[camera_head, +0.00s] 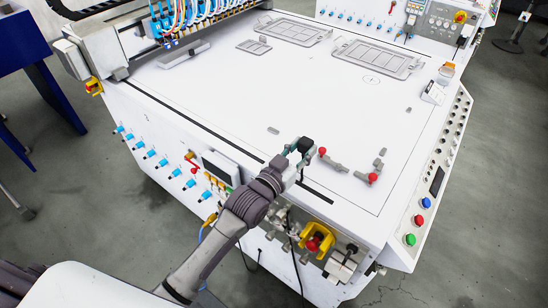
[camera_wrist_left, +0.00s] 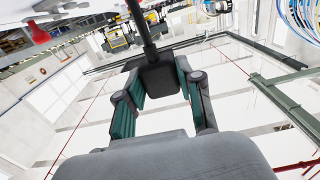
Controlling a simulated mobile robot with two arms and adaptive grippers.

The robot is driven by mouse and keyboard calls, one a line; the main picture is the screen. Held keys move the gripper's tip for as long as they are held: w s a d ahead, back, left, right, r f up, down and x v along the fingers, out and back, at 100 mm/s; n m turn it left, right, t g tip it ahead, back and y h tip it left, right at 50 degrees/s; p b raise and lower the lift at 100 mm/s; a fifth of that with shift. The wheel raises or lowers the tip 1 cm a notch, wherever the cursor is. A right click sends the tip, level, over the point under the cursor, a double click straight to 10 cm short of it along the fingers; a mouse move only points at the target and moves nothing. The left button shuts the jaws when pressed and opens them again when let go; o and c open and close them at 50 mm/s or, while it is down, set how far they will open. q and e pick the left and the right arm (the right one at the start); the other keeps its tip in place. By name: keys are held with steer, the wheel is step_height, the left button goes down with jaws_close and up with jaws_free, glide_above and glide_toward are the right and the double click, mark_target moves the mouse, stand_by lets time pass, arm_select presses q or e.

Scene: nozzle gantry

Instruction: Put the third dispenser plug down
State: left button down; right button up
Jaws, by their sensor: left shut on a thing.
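My left gripper (camera_head: 299,150) is over the near edge of the white machine table (camera_head: 240,110). It is shut on a dark, block-shaped plug (camera_head: 306,143). In the left wrist view the plug (camera_wrist_left: 160,77) sits between the green-padded fingers of the gripper (camera_wrist_left: 157,92), with a thin black rod rising from it. I cannot tell whether the plug touches the table. My right gripper is not in view.
Red-knobbed grey fittings (camera_head: 371,178) lie just right of the gripper, with a small grey block (camera_head: 273,130) to its left. Flat grey frames (camera_head: 376,58) lie at the back. The gantry with blue tubes (camera_head: 185,20) spans the back left. The table's middle is clear.

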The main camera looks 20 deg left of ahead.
arm_select(q)
steer(key=a+f, duration=0.1)
steer(key=a, duration=0.2)
steer(key=a+f, duration=0.2)
steer(key=a+f+p, duration=0.1)
steer(key=a+f, duration=0.1)
steer(key=a, duration=0.1)
steer(key=shift+w+a, duration=0.3)
steer(key=shift+w, duration=0.05)
step_height(320, 180, down, 4)
steer(key=shift+f+b, duration=0.3)
steer(key=shift+f, duration=0.25)
steer(key=c, duration=0.7)
jaws_free()
steer(key=shift+c, duration=0.2)
steer(key=shift+r, duration=0.1)
